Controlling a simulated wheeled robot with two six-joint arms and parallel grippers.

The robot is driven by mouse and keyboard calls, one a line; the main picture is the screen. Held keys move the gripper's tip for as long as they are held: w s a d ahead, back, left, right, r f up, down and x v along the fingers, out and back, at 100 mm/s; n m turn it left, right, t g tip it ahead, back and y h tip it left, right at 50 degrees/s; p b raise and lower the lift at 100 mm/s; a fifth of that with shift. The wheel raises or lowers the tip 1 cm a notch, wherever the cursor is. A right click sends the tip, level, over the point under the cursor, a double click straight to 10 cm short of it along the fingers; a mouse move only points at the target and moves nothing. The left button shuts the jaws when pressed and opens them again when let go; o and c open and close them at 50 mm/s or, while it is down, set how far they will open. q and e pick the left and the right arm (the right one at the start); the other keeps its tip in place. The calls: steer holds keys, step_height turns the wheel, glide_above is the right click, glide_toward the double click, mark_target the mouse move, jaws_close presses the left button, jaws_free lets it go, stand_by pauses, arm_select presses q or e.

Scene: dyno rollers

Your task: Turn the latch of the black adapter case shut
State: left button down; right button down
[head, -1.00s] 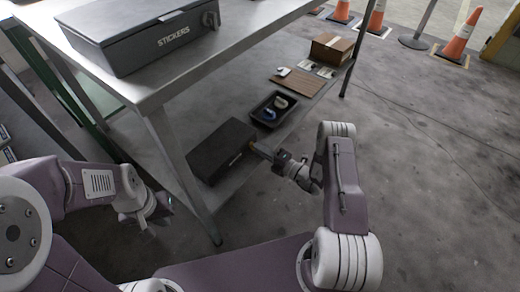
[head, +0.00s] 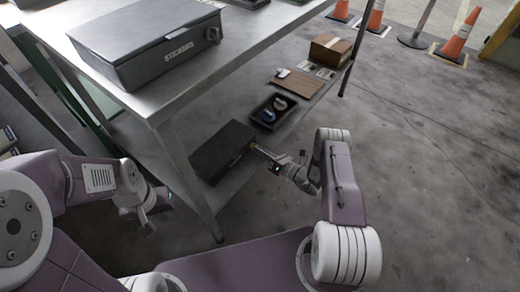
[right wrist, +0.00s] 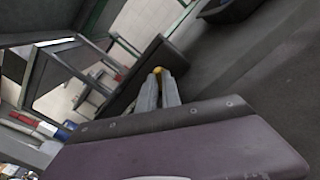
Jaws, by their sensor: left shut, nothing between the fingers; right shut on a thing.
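The black adapter case (head: 220,152) lies closed on the lower shelf of the bench. My right gripper (head: 255,148) reaches its right end from the right. In the right wrist view the fingers (right wrist: 158,88) are shut on a small yellow latch (right wrist: 157,70) at the edge of the dark case (right wrist: 140,78). The fingers hide part of the latch, so I cannot tell its exact angle. My left gripper (head: 149,214) is shut and empty, in front of the bench leg and away from the case.
A grey "STICKERS" box (head: 150,45) stands on the bench top (head: 240,55). A black tray (head: 270,112) with small items, a brown board (head: 298,83) and a cardboard box (head: 330,48) sit farther along the lower shelf.

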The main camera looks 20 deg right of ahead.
steer(key=n+p, duration=0.1)
steer(key=n, duration=0.2)
steer(key=shift+n, duration=0.3)
steer(key=shift+n+p, duration=0.55)
steer(key=shift+n, duration=1.15)
steer(key=shift+s+f, duration=0.1)
steer(key=c, duration=1.8)
jaws_free()
steer(key=shift+s+d+p, duration=0.25)
steer(key=shift+d+p, duration=0.05)
steer(key=p+v, duration=0.3)
steer(key=v, duration=0.5)
steer(key=shift+s, duration=0.15)
